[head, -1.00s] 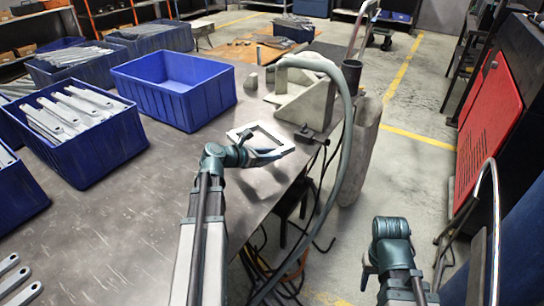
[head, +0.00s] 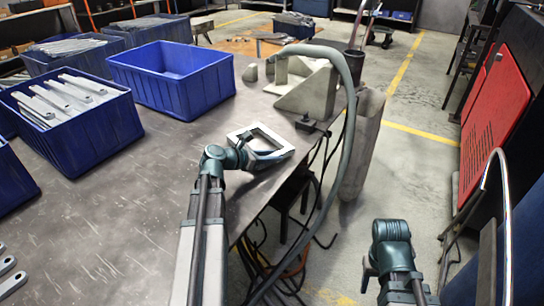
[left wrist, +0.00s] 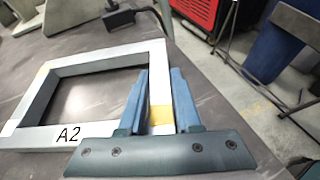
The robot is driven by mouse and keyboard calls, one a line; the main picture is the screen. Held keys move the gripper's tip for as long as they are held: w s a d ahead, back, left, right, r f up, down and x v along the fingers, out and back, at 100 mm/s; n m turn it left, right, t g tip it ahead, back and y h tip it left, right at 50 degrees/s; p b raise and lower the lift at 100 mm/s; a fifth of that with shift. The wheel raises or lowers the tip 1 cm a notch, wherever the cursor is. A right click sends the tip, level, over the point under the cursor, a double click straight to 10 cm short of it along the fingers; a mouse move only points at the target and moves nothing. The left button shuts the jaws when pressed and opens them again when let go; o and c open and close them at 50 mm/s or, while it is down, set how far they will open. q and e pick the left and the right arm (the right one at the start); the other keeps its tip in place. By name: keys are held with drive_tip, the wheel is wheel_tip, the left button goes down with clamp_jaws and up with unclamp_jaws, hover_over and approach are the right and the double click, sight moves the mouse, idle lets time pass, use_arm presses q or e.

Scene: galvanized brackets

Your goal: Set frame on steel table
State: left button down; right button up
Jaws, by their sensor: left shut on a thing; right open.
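The frame (head: 277,134) is a pale metal rectangle with an open middle, near the right edge of the steel table (head: 130,200). In the left wrist view the frame (left wrist: 95,58) bears the mark "A2" and yellowish patches at its joints. My left gripper (head: 258,157) is shut on one side bar. Its blue fingers (left wrist: 154,100) straddle that bar in the left wrist view. The frame lies roughly level, close over the tabletop; I cannot tell whether it touches. My right gripper (head: 369,272) is open and empty, right of the table above the floor.
An empty blue bin (head: 172,80) and a bin of metal brackets (head: 85,130) stand on the left. Grey castings (head: 308,92) and a small dark clamp block (head: 308,124) sit behind the frame. A hose (head: 349,140) arches beside the table edge. Bare tabletop lies left of the frame.

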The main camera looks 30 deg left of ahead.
use_arm(q)
drive_tip(key=shift+f, duration=0.25)
idle(0.4)
drive_tip(key=c, duration=0.5)
unclamp_jaws()
drive_tip(key=p+v, duration=0.5)
drive_tip(key=v, duration=0.8)
drive_tip(key=shift+r, duration=0.15)
drive_tip(key=shift+s+a, duration=0.2)
drive_tip(key=shift+s, duration=0.15)
